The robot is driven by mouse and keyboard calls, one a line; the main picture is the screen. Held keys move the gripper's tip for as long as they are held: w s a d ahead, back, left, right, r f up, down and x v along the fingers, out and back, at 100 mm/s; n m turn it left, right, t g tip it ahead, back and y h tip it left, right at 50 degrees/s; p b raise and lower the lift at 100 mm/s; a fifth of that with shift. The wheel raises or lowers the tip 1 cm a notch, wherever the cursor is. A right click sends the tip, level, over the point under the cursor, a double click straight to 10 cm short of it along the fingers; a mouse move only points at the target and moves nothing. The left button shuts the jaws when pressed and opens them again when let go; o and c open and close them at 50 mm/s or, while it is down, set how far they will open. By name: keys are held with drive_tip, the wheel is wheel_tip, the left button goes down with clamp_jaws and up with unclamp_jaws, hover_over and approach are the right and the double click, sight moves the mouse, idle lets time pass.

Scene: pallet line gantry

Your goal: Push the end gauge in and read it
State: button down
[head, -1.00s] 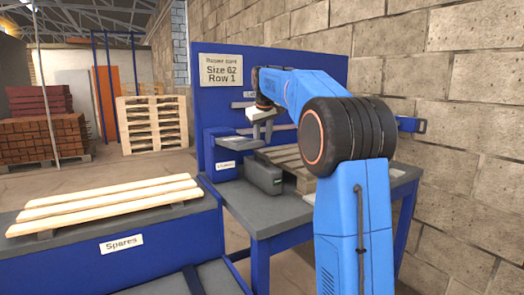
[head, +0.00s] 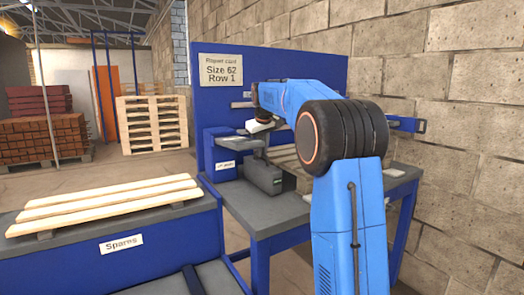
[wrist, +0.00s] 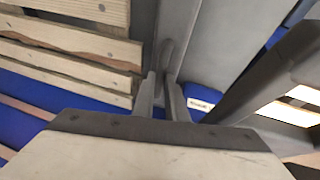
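I cannot make out for sure which part is the end gauge. A blue housing (head: 218,150) with a grey top and a small white label (head: 226,165) stands at the bench's left end; its lettering is too small to read. My gripper (head: 257,141) is low beside it, above a dark grey box-shaped part (head: 263,176). In the wrist view the two fingers of my gripper (wrist: 162,98) point at a grey upright part (wrist: 168,58). A narrow gap shows between them; I see nothing clearly held. Contact cannot be told.
A card (head: 221,70) on the blue back panel reads "Size 62 Row 1". Wooden slats (wrist: 60,50) lie beside my gripper. A dark grey bar (wrist: 270,75) is close on the right in the wrist view. A spares bench (head: 110,235) with planks stands at left; a block wall is right.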

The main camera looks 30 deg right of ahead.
drive_tip(key=shift+d+r, duration=0.1)
drive_tip(key=shift+d, duration=1.05)
drive_tip(key=c, duration=1.8)
unclamp_jaws()
drive_tip(key=shift+d, duration=0.1)
drive_tip(key=shift+o, duration=0.2)
drive_tip(key=v, duration=1.7)
drive_tip(key=shift+r, duration=0.15)
drive_tip(key=shift+s, duration=0.1)
